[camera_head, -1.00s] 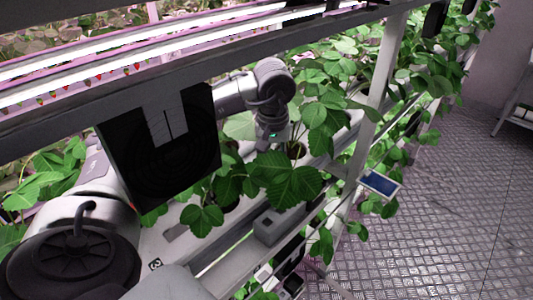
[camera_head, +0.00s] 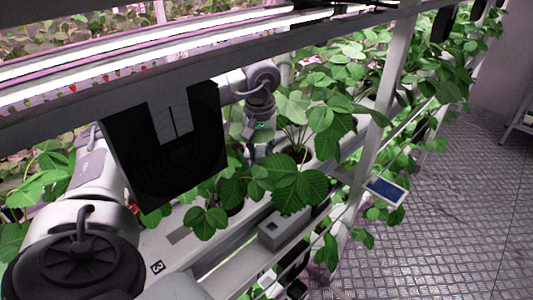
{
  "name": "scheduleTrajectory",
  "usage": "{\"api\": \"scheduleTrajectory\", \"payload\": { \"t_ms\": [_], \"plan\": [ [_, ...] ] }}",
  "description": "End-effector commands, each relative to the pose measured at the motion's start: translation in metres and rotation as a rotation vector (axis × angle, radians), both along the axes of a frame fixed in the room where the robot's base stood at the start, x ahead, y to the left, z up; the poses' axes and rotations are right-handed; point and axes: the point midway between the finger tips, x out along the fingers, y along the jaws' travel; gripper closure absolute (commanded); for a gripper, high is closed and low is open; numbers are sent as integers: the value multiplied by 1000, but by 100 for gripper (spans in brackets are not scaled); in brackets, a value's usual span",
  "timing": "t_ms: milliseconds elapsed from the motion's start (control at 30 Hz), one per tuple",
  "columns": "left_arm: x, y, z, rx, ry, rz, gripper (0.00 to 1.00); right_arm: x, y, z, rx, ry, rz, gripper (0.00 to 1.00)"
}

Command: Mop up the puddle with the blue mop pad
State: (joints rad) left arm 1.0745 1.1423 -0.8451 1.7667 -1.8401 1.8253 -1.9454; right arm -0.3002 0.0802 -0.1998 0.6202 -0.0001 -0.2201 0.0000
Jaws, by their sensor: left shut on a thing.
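My left gripper (camera_head: 257,152) points down among strawberry leaves on the rack's white trough. Its arm comes in from the left, passes behind a dark square panel and shows again above the gripper. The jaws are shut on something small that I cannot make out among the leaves. I see neither the blue mop pad nor the puddle for certain. My right gripper is out of view.
The dark panel (camera_head: 165,165) hides part of the trough. Strawberry plants (camera_head: 298,190) and a rack post (camera_head: 385,100) crowd the gripper. A blue-faced tilted plate (camera_head: 385,190) hangs by the post. A grey box (camera_head: 283,228) sits below. The metal floor (camera_head: 440,220) at right is clear.

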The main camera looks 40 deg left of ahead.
Motion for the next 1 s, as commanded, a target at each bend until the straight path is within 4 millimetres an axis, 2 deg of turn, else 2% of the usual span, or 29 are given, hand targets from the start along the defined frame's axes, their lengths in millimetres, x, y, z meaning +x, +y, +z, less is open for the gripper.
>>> {"api": "scheduleTrajectory", "payload": {
  "t_ms": [200,567,1000],
  "plan": [
    [1,14,1,0,0,0,98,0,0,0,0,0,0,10],
    [1,15,2,0,0,-1,98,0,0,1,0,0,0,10],
    [1,15,42,0,0,-1,98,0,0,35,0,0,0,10]
  ]
}}
